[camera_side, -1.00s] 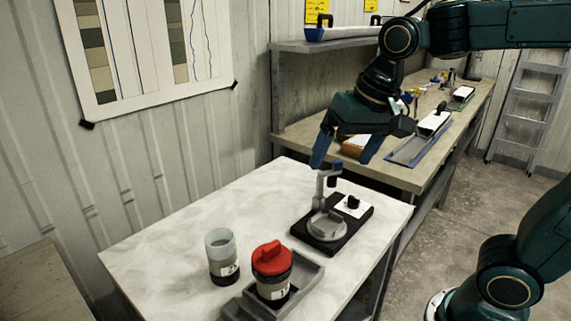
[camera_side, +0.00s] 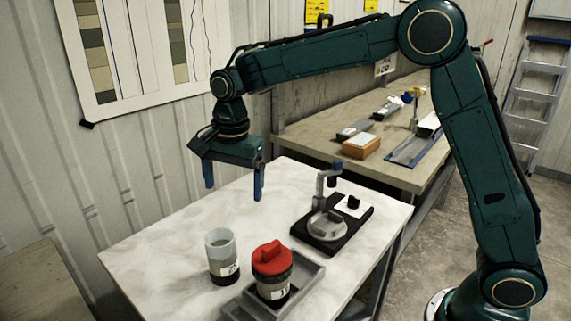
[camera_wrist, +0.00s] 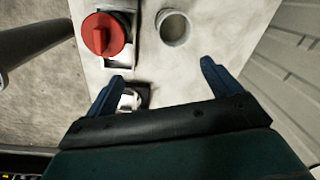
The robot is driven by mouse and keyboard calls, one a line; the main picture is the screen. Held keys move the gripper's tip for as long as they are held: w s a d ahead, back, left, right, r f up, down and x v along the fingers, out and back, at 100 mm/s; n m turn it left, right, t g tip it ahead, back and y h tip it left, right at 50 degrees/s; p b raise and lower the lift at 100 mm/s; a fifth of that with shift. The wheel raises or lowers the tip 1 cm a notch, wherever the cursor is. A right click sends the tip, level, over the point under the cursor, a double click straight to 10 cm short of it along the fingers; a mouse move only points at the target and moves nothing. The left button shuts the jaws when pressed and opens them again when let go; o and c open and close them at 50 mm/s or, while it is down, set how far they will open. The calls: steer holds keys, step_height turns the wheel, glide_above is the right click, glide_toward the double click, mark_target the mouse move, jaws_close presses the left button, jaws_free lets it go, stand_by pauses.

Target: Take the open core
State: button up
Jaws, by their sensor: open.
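The open core (camera_side: 222,258) is a clear-walled cylinder with grey material inside, a white label and no cap. It stands upright on the white marbled table, left of the red-capped core (camera_side: 272,276), which stands in a grey tray (camera_side: 310,272). My gripper (camera_side: 232,190) is open and empty, above the table and behind the open core. In the wrist view the open core (camera_wrist: 174,28) shows from above as a round open rim, beyond the fingertips of my gripper (camera_wrist: 161,70). The red cap (camera_wrist: 104,34) is to its left.
A black-based device with a grey post (camera_side: 326,222) stands at the table's right side. A workbench (camera_side: 310,140) behind carries a brown box (camera_side: 361,146) and other items. The table's left and back areas are clear. A corrugated wall (camera_side: 150,150) rises behind.

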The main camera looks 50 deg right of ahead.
steer(key=m, duration=0.2)
glide_toward(221, 249)
steer(key=w+d, duration=0.2)
steer(key=w, duration=0.1)
steer(key=shift+w+a+r+g, duration=0.15)
steer(key=shift+a+r+g, duration=0.1)
steer(key=shift+g, duration=0.15)
steer(key=shift+f, duration=0.1)
step_height(221, 249, down, 8)
steer(key=shift+d+f, duration=0.1)
steer(key=shift+f, duration=0.1)
steer(key=shift+w+f, duration=0.15)
steer(key=shift+f, duration=2.45)
